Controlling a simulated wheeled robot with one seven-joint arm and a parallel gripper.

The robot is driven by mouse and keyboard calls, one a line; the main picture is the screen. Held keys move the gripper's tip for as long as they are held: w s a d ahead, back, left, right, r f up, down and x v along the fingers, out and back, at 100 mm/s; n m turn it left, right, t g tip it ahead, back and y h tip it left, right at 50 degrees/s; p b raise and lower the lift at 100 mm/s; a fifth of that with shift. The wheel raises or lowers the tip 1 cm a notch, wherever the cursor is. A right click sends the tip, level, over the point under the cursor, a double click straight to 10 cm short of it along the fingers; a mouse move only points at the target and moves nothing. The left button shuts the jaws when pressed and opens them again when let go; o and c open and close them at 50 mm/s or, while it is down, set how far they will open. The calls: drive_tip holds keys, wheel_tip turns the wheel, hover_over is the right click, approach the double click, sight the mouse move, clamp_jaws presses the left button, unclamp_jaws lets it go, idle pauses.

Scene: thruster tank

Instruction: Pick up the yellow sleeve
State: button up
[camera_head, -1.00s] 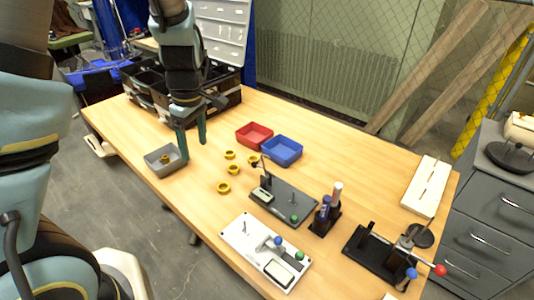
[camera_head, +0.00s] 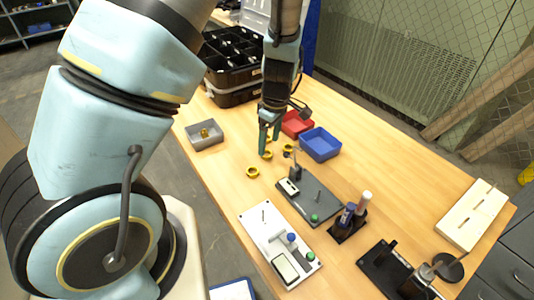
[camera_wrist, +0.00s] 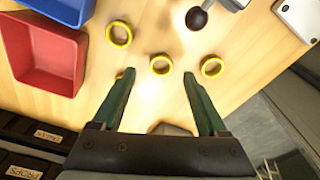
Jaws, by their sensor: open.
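Several yellow ring-shaped sleeves lie flat on the wooden table. One sleeve (camera_wrist: 161,64) appears between my fingertips in the wrist view, not gripped. Another sleeve (camera_wrist: 211,67) lies to its right, one (camera_wrist: 119,32) is up and left, and one is partly hidden behind the left finger. In the head view, the nearest sleeve (camera_head: 253,172) lies below my gripper (camera_head: 268,147), and another sleeve (camera_head: 288,148) is to its right. My gripper is open and empty, pointing down at the group; it also shows in the wrist view (camera_wrist: 159,74). Its exact height is unclear.
A grey bin (camera_head: 217,141) at left holds something yellow. A red bin (camera_head: 299,126) and a blue bin (camera_head: 321,146) stand close right of my gripper. Dark (camera_head: 320,206) and white (camera_head: 254,231) fixture plates lie nearer. A black divided crate (camera_head: 236,94) is behind.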

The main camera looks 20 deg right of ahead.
sight(266, 157)
drive_tip(key=shift+w+a+f+p, duration=0.1)
drive_tip(key=shift+a+f+p, duration=0.05)
drive_tip(key=shift+f, duration=0.75)
drive_tip(key=shift+w+a+f+p, duration=0.1)
drive_tip(key=shift+f+p, duration=0.05)
drive_tip(key=shift+f, duration=0.7)
clamp_jaws()
